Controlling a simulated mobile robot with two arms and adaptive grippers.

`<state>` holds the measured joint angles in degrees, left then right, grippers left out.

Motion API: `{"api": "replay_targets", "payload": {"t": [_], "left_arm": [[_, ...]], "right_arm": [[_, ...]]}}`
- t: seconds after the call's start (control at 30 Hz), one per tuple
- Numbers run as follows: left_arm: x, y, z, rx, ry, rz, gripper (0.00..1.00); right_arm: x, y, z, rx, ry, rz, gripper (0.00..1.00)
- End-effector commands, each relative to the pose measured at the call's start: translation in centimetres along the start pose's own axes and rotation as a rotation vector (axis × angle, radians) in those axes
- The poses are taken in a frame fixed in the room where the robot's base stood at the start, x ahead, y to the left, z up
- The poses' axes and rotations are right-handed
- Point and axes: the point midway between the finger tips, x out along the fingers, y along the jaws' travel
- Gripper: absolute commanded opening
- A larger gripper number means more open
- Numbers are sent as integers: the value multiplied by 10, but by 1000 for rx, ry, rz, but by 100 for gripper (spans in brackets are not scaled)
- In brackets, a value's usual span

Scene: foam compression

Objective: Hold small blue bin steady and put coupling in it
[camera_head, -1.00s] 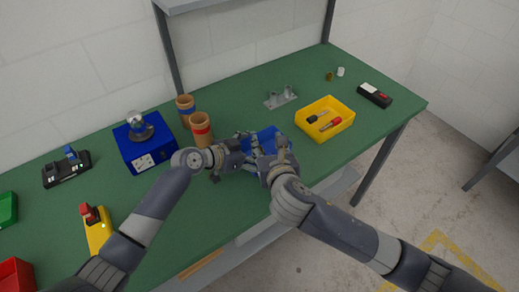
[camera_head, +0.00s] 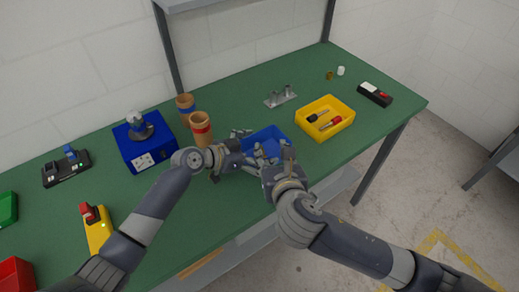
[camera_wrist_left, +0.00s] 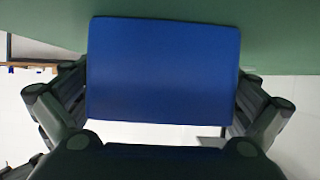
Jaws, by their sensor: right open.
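The small blue bin (camera_head: 263,136) sits on the green table near its front edge. My left gripper (camera_head: 238,158) is at the bin's left end. In the left wrist view a blue face of the bin (camera_wrist_left: 163,70) fills the space between the left fingers (camera_wrist_left: 163,100), which lie along its two sides. My right gripper (camera_head: 270,156) is open over the bin's front right part and hides some of it. I cannot pick out the coupling; small grey shapes at the bin blend with the fingers.
A yellow tray (camera_head: 343,122) with two screwdriver-like tools stands to the right. Behind are a metal fixture (camera_head: 281,97) and two brown cylinders, the nearer one (camera_head: 201,130) close to my left gripper. A blue box (camera_head: 145,153) stands left. The green table (camera_head: 330,165) is bare right of the bin.

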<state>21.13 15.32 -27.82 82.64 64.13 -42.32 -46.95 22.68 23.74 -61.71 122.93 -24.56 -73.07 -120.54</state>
Motion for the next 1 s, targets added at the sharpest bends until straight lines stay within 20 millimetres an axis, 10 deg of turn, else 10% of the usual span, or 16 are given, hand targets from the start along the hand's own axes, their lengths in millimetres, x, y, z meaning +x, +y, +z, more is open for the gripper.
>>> {"api": "replay_targets", "payload": {"t": [0.37,1.0], "left_arm": [[-12,-2,-1,1,3,-4,100],[-117,0,0,1,1,-1,100]], "right_arm": [[0,0,0,0,0,0,42],[0,0,0,0,0,0,42]]}}
